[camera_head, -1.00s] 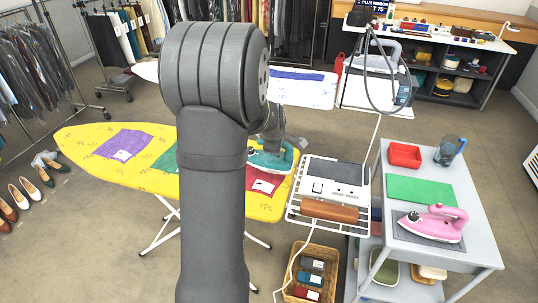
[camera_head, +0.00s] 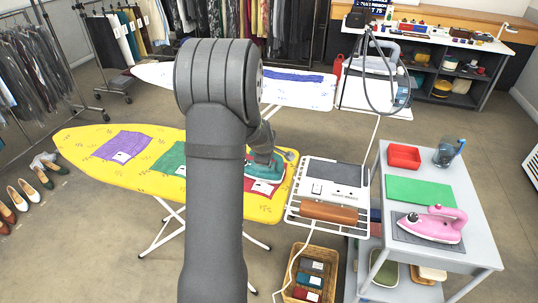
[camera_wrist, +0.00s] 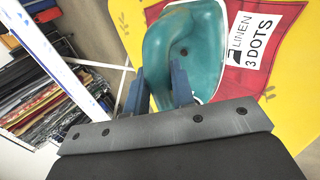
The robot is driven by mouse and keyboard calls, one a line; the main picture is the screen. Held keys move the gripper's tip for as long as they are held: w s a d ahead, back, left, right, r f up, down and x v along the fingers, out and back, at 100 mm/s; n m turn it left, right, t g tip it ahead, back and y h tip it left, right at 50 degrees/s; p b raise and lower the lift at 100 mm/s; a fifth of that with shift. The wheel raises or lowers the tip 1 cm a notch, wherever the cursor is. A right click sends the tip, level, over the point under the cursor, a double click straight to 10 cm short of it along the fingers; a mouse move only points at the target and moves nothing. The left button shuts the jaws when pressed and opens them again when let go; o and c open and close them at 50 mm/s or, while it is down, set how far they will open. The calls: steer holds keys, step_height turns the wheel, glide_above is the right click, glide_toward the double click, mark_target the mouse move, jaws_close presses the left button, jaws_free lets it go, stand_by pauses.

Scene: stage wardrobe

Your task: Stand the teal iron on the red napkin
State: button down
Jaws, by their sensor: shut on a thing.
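The teal iron (camera_wrist: 200,45) is in my gripper, with its handle between the two fingers in the wrist view. Its pale sole rim shows along the right side, and it looks roughly level, sole down. In the head view the iron (camera_head: 258,172) is partly hidden behind my gripper (camera_head: 263,158). The red napkin (camera_wrist: 262,72), with a white "LINEN 3 DOTS" label, lies on the yellow ironing board under and beside the iron. It also shows in the head view (camera_head: 262,188). I cannot tell whether the iron touches it.
The yellow board (camera_head: 80,140) also bears a purple napkin (camera_head: 123,146) and a green napkin (camera_head: 172,160). A white wire rack (camera_head: 325,190) adjoins its right end. A grey trolley (camera_head: 455,200) on the right carries a pink iron (camera_head: 433,225). My arm hides the board's middle.

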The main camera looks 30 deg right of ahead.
steer(key=shift+f, duration=0.1)
steer(key=shift+s+a+f, duration=0.1)
steer(key=shift+s+f, duration=0.05)
steer(key=shift+f, duration=0.4)
steer(key=c, duration=1.2)
jaws_free()
steer(key=shift+c, duration=0.2)
steer(key=shift+r, duration=0.1)
steer(key=shift+r, duration=0.2)
steer(key=v, duration=1.2)
steer(key=shift+r, duration=0.45)
steer(key=shift+f, duration=0.15)
